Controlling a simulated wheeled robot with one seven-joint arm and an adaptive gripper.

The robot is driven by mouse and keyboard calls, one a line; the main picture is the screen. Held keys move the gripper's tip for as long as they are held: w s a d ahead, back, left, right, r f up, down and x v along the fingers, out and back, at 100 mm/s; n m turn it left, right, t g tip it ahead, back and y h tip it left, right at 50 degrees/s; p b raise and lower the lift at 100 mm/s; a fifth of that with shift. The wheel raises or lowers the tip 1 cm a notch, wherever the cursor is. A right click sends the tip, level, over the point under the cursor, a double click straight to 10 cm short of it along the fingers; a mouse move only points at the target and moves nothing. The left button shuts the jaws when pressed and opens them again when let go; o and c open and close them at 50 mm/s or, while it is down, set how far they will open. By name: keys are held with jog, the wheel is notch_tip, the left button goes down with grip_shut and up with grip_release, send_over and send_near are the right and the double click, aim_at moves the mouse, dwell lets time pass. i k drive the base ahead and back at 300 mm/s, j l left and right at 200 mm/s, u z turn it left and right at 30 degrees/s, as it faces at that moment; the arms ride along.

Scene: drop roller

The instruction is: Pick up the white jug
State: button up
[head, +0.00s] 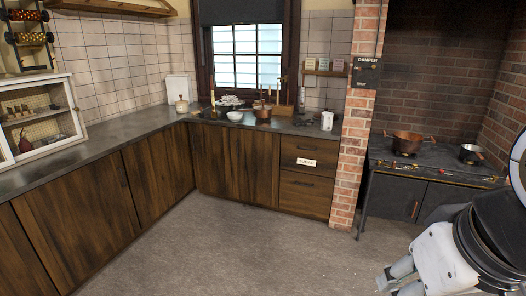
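A small white jug-like vessel (327,121) stands upright on the dark countertop, near its right end beside the brick pillar. It is small in the head view, so its handle and spout are hard to make out. My gripper (394,284) is at the bottom right, over the floor, far in front of the counter and apart from the vessel. Its fingers are partly cut off by the frame edge, and I cannot tell how far open they are. Nothing is visibly held.
A copper pot (263,114), a white bowl (235,116) and a cream round vessel (181,105) stand on the L-shaped counter (126,127). The brick pillar (357,130) separates it from a stove (425,158) with two pots. The floor (225,245) between is clear.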

aim_at(327, 122)
jog(key=i, duration=2.05)
jog(key=i+z, duration=0.2)
jog(key=i, duration=0.2)
jog(key=i+j+z, duration=0.2)
jog(key=i, duration=0.25)
jog(key=i+j+z, duration=0.15)
jog(key=i, duration=0.25)
jog(key=i+j+z, duration=0.2)
jog(key=i, duration=0.2)
